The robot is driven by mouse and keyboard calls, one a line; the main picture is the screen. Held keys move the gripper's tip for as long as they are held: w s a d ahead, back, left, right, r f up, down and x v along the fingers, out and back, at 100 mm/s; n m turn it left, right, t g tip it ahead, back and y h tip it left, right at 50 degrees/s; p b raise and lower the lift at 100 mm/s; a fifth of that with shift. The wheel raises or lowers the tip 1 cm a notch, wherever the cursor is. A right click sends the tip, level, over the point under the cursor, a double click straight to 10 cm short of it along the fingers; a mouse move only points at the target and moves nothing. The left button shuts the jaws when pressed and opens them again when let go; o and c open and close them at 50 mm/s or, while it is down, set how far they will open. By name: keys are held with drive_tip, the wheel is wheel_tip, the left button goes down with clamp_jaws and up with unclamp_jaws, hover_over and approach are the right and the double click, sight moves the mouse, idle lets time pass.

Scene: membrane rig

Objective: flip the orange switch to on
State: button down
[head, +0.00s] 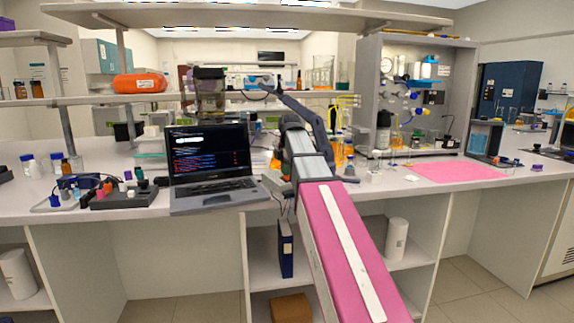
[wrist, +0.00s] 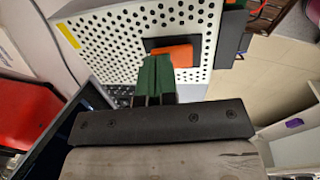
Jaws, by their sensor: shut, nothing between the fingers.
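The orange switch (wrist: 174,55) shows in the wrist view, set in a dark frame on a white perforated panel (wrist: 120,45). My gripper (wrist: 156,60) has green fingers that are shut together with nothing between them. The fingertips are just below and left of the switch in the picture, very close to it. I cannot tell whether they touch it. The fingers hide part of the frame's lower left. Which way the switch is tipped is not clear. In the head view I cannot make out the switch or my fingertips.
A laptop (head: 210,160) stands open on the bench left of my arm. An orange case (head: 140,83) lies on the shelf. A grey rig with flasks (head: 415,95) and a pink mat (head: 455,171) are to the right. Shelves hang above the bench.

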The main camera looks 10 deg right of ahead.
idle(0.3)
drive_tip(key=shift+f, duration=0.25)
drive_tip(key=shift+s, duration=0.15)
drive_tip(key=shift+s+d+r, duration=0.15)
drive_tip(key=shift+s, duration=0.45)
drive_tip(key=shift+r, duration=0.1)
